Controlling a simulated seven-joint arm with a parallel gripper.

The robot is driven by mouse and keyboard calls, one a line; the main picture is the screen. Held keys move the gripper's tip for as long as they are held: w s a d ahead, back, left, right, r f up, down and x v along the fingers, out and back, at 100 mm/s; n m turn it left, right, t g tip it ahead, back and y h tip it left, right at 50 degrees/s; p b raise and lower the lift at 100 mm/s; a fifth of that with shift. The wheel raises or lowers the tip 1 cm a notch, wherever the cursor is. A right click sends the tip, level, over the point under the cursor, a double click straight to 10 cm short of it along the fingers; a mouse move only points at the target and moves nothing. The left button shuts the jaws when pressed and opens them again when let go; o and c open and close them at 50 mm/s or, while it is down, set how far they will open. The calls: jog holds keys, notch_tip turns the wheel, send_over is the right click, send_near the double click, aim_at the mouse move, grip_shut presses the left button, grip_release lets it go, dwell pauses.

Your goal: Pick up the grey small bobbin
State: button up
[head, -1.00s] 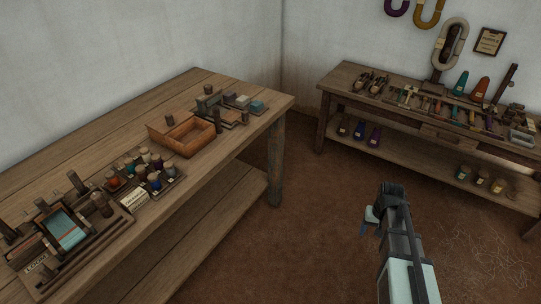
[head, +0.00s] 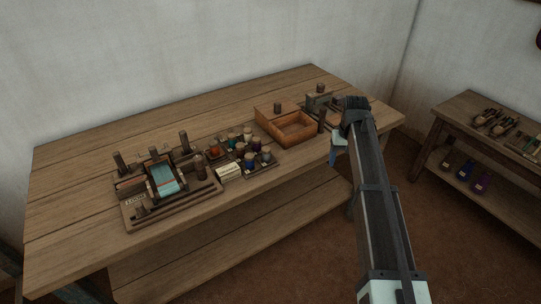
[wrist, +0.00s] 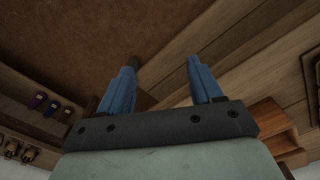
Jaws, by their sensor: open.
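A group of small bobbins (head: 249,145) stands in a dark tray on the long wooden table in the head view, in red, teal, blue and pale tones. They are too small for me to tell surely which one is the grey bobbin. My gripper (wrist: 160,70) is open and empty, its two blue fingers apart in the wrist view. In the head view my gripper (head: 338,152) is at the table's front edge, to the right of the bobbins and apart from them. No bobbin shows in the wrist view.
A small loom (head: 164,181) stands left of the bobbins, with a white label card (head: 229,171) between. An open wooden box (head: 292,128) is to their right. Bare tabletop (head: 80,170) lies at the left. A second bench (head: 462,130) stands at the right.

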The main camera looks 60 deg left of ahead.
jog(key=s+a+r+n, duration=0.2)
jog(key=s+a+r, duration=0.6)
jog(key=a, duration=0.4)
notch_tip(320, 180, up, 5)
jog(key=n, duration=0.2)
send_over(266, 148)
jog(key=f, duration=0.8)
jog(key=shift+a+f, duration=0.1)
jog(key=shift+a, duration=0.25)
jog(key=shift+d+f, duration=0.2)
jog(key=shift+f, duration=1.1)
jog(key=shift+d+f, duration=0.2)
jog(key=shift+f, duration=1.1)
jog(key=shift+c, duration=0.5)
jog(key=c, duration=1)
jog(key=shift+r, duration=0.1)
